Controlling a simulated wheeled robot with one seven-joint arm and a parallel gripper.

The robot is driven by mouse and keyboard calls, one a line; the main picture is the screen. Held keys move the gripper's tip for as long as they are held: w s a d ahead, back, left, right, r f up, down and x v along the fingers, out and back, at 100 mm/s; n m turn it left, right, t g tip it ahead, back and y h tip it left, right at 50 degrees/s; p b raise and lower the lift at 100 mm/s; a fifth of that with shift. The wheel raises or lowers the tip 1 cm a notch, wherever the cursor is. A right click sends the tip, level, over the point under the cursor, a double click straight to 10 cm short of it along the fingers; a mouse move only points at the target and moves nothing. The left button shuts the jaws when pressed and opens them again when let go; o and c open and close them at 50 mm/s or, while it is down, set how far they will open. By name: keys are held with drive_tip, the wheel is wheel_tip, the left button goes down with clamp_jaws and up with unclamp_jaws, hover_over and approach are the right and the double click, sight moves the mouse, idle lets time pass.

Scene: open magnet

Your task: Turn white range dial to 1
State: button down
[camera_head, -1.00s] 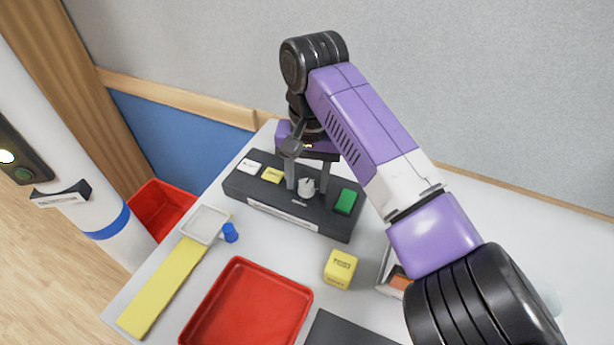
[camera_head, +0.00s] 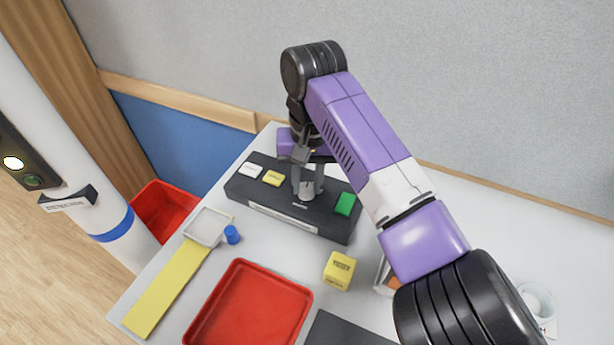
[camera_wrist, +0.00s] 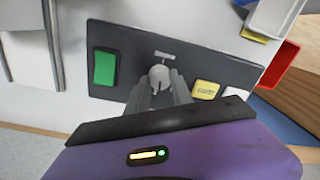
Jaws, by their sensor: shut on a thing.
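The white range dial (camera_head: 307,190) sits in the middle of a dark control panel (camera_head: 262,204) on the table. In the wrist view the dial (camera_wrist: 159,78) shows as a round light knob with a narrow ridge. My gripper (camera_head: 307,184) points down at the panel, shut on the dial, with one finger on each side. The fingers (camera_wrist: 160,90) also show in the wrist view and partly hide the dial's sides. A small label lies beside the dial; its marks are too small to read, so I cannot tell the dial's setting.
On the panel are a white button (camera_head: 251,170), a yellow button (camera_head: 272,178) and a green switch (camera_head: 345,204). A yellow cube (camera_head: 339,270), red tray (camera_head: 250,306), blue cap (camera_head: 232,234) and white dish (camera_head: 207,227) lie in front.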

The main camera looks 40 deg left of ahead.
sight(307, 185)
drive_tip(key=n+p, duration=0.2)
drive_tip(key=n, duration=0.2)
drive_tip(key=shift+r+p, duration=0.15)
drive_tip(key=shift+p, duration=0.2)
drive_tip(key=shift+n+p, duration=0.55)
drive_tip(key=shift+n, duration=1.45)
drive_tip(key=shift+a, duration=0.1)
drive_tip(key=c, duration=1.1)
unclamp_jaws()
drive_tip(key=shift+w+r+b, duration=0.1)
drive_tip(key=shift+r+b, duration=0.5)
drive_tip(key=shift+r, duration=3.2)
